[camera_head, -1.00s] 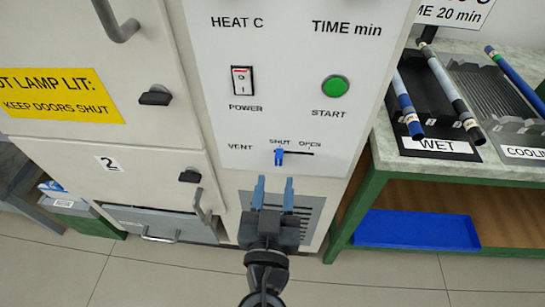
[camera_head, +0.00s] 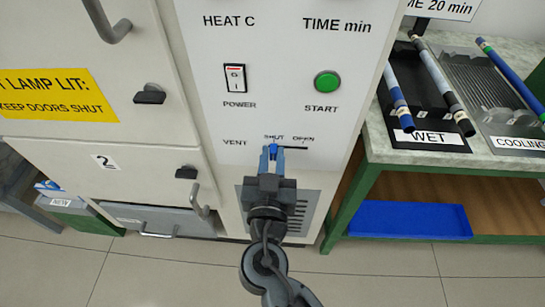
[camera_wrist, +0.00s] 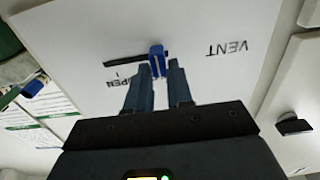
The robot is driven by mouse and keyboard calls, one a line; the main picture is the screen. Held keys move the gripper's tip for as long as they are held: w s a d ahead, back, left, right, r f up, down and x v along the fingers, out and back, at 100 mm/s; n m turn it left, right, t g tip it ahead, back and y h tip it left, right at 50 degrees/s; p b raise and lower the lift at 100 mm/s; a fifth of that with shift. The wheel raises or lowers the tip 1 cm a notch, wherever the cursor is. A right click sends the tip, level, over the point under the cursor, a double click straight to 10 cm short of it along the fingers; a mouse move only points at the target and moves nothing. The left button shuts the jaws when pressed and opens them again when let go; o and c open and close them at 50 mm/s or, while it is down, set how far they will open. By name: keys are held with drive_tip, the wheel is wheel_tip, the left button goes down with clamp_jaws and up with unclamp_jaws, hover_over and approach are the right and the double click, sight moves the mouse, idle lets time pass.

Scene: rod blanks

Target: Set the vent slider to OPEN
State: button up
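The vent slider's blue knob (camera_head: 272,149) stands at the SHUT end of its dark slot (camera_head: 295,149), on the white control panel. The OPEN label is at the slot's right end. In the wrist view the panel appears upside down; the knob (camera_wrist: 157,60) is at the right end of the slot (camera_wrist: 124,61), with OPEN to the left. My gripper (camera_head: 272,158) reaches up to the panel from below. Its two blue-grey fingers (camera_wrist: 159,72) lie close on either side of the knob and look closed on it. The SHUT label is partly covered in the head view.
Above the slot are the POWER switch (camera_head: 235,78) and the green START button (camera_head: 327,82). A vent grille (camera_head: 305,210) is below, behind my gripper. A bench with a WET rack (camera_head: 418,138) and cooling rack (camera_head: 515,143) stands at the right. Door latches (camera_head: 149,95) stick out at left.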

clamp_jaws()
drive_tip(key=d+b, duration=0.1)
drive_tip(key=d, duration=0.1)
drive_tip(key=d+b, duration=0.2)
drive_tip(key=d, duration=0.1)
drive_tip(key=shift+s+d+f, duration=0.1)
drive_tip(key=shift+d+f, duration=0.1)
drive_tip(key=shift+d, duration=0.05)
drive_tip(key=shift+d+r, duration=0.2)
drive_tip(key=shift+d, duration=0.25)
drive_tip(key=shift+o, duration=2.1)
unclamp_jaws()
drive_tip(key=shift+d, duration=0.1)
